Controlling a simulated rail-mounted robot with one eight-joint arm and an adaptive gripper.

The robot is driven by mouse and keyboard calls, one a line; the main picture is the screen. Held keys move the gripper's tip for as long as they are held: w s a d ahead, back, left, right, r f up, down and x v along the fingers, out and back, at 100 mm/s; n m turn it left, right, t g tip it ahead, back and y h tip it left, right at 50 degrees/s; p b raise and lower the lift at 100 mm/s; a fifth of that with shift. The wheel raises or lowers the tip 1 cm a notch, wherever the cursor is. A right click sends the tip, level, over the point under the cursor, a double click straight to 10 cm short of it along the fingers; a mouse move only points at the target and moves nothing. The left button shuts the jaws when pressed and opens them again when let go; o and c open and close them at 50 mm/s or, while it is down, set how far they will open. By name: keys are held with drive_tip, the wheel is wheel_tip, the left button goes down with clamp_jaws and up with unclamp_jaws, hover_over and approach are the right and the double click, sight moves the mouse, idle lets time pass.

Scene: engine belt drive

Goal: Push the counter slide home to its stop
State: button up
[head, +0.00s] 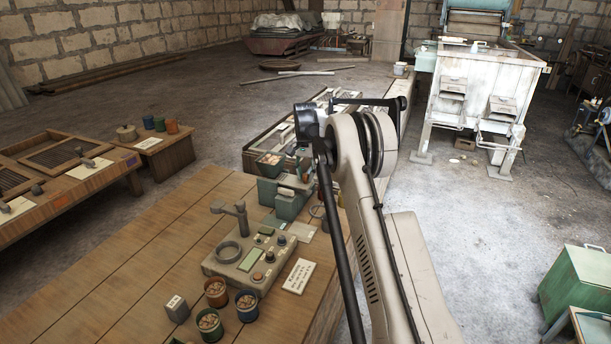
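My arm rises through the middle of the head view, and its upper joints stand over the right edge of a wooden bench (130,265). I cannot make out my gripper or its fingertips; the arm's far end appears hidden behind its own links. A green-grey bench device (284,194) sits near the bench's far right corner, partly behind the arm. I cannot tell which part is the counter slide or how far in it sits.
A beige control panel (246,262) with knobs and an upright lever stands on the bench. Several small cups of pellets, one of them brown (216,291), and a white label card (299,276) are near it. A second table (60,185) is left. Floor right is open, with a green box (577,283).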

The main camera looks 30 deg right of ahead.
sight(296, 180)
clamp_jaws()
drive_tip(key=shift+w+a+r, duration=0.1)
drive_tip(key=shift+w+a, duration=1.15)
drive_tip(key=shift+w, duration=0.2)
drive_tip(key=o, duration=0.5)
unclamp_jaws()
drive_tip(key=shift+w+a, duration=0.1)
wheel_tip(296, 180, up, 12)
